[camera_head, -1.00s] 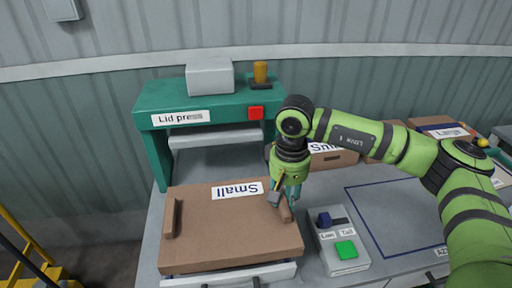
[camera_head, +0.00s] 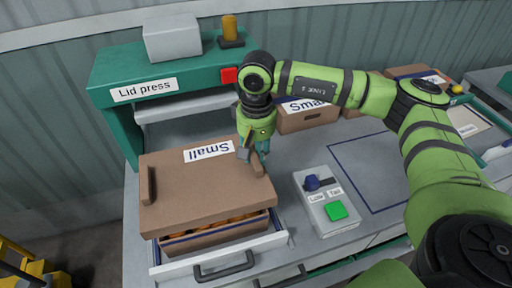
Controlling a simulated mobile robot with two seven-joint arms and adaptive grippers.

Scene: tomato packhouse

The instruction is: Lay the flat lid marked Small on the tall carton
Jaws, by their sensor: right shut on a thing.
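The flat brown lid marked Small (camera_head: 200,190) is level over an open carton (camera_head: 215,240), its label upside down to me. My right gripper (camera_head: 254,156) is shut on the lid's right-hand grip bar; the left grip bar is free. The carton sits in the pulled-out drawer of the lid press, and orange fruit shows under the lid's front edge. The lid reaches past the carton to the left. Most of the carton is hidden, and I cannot tell whether the lid touches it. My left gripper is out of view.
The green lid press (camera_head: 115,90) stands behind. A control box (camera_head: 328,205) with a blue knob, Low and Tall labels and a green button lies to the right. Another carton marked Small (camera_head: 305,120) stands behind my right arm. The blue-outlined area (camera_head: 365,165) looks clear.

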